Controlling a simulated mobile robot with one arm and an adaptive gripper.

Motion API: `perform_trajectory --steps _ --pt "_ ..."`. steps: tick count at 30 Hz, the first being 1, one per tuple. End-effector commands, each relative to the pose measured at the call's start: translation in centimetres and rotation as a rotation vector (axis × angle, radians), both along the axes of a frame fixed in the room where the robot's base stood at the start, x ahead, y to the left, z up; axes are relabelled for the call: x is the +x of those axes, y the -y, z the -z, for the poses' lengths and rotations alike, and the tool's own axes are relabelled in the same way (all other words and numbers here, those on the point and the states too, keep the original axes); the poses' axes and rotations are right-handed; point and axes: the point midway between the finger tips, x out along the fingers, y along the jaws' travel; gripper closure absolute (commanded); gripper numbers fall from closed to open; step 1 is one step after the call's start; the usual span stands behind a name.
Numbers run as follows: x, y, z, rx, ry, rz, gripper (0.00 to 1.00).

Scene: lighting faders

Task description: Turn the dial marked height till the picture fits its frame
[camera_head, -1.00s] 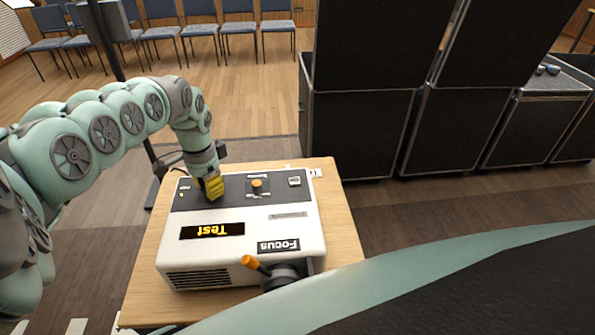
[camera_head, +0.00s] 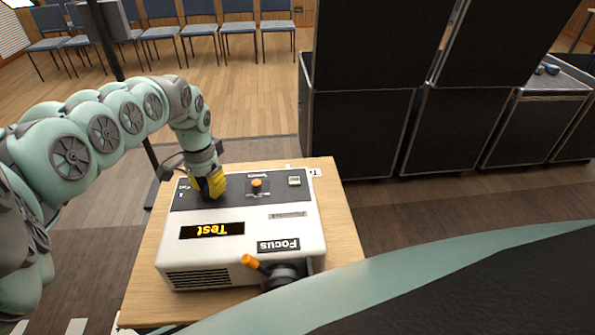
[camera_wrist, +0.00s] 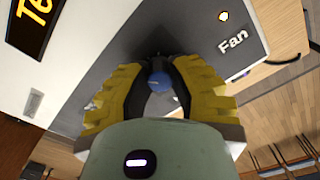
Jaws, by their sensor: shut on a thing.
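A white and dark grey projector-like box (camera_head: 200,260) stands on a wooden table. My gripper (camera_head: 208,188) is over the left part of its dark top panel, pointing down. In the wrist view my gripper's yellow fingers (camera_wrist: 164,66) are closed around a small blue knob (camera_wrist: 160,83). The knob's label is not readable, so I cannot tell from print that it is the height dial. In the head view the knob is hidden by the fingers. No projected picture or frame is in view.
An orange knob (camera_head: 256,183) and a small white switch (camera_head: 294,181) are right of my gripper. A "Focus" label (camera_head: 278,245) and an orange-tipped lever (camera_head: 251,262) are nearer the front. A "Fan" label (camera_wrist: 233,41) shows in the wrist view. Black cases (camera_head: 365,130) stand behind right.

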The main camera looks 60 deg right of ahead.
Motion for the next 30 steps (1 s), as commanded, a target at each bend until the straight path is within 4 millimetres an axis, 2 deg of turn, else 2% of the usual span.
perform_trajectory --steps 1,2,11,22,26,29,30 --pt "0.1 -0.1 0.0 0.000 0.000 -0.001 1.00" --pt "0.1 -0.1 0.0 0.000 0.000 -0.001 0.77" --pt "0.1 0.0 0.0 0.000 0.000 0.001 0.46" --pt "0.1 0.0 -0.4 -0.001 0.001 0.000 0.44" --pt "0.2 0.0 -1.8 -0.002 0.001 -0.001 0.44" --pt "0.2 -0.1 -3.3 -0.002 0.004 0.000 0.44" --pt "0.4 0.0 -4.3 -0.005 0.008 -0.002 0.44"
